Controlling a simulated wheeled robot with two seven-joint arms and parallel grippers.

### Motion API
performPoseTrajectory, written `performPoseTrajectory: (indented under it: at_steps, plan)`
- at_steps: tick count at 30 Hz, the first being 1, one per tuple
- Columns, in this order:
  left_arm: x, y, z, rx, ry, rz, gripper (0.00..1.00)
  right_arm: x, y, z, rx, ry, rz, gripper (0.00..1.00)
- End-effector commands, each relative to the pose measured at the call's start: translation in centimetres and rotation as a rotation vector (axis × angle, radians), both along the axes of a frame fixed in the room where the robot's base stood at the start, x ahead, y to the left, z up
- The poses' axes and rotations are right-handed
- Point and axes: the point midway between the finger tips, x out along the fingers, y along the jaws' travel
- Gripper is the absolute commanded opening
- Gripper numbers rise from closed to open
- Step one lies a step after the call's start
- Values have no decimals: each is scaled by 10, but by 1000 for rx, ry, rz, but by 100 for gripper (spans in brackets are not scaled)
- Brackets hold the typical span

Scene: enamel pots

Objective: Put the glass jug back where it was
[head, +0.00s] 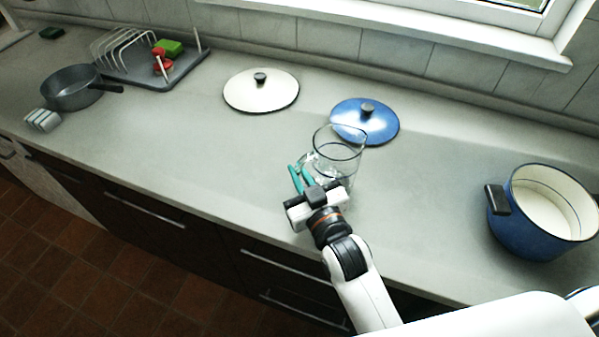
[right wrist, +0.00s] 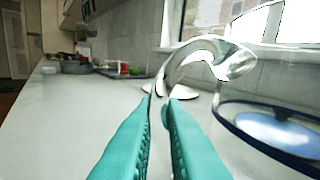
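The clear glass jug (head: 347,160) is upright near the middle of the counter, just in front of the blue lid. Its curved handle (right wrist: 182,60) faces my right gripper (head: 301,179). The teal fingers (right wrist: 160,110) are close together on either side of the handle and appear closed on it. The jug's lower part is partly hidden behind my gripper, and I cannot tell whether its base touches the counter. My left gripper is not in view.
A blue lid (head: 379,128) and a cream lid (head: 246,96) lie behind the jug. A blue pot (head: 527,232) stands at right. A grey pan (head: 66,96) and a rack tray (head: 180,76) are at far left. The counter between jug and pot is clear.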

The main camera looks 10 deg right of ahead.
Motion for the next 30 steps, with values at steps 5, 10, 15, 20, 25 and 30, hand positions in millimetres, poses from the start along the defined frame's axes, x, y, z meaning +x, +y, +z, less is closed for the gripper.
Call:
performPoseTrajectory:
  at_steps: [5, 10, 15, 20, 25, 30]
  plan:
    - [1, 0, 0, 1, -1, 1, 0, 0, 0, 0, 0, 1, 0, 31]
    - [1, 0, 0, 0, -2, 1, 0, 0, 0, 0, 0, 1, 0, 31]
    - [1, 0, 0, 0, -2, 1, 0, -4, -1, 2, 0, 1, 0, 31]
    - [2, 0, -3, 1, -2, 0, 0, -28, -5, 0, 0, 4, 0, 31]
    - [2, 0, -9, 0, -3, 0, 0, -63, -12, 0, -1, 6, 0, 31]
    - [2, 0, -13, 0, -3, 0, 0, -93, -18, 1, -1, 4, 0, 31]
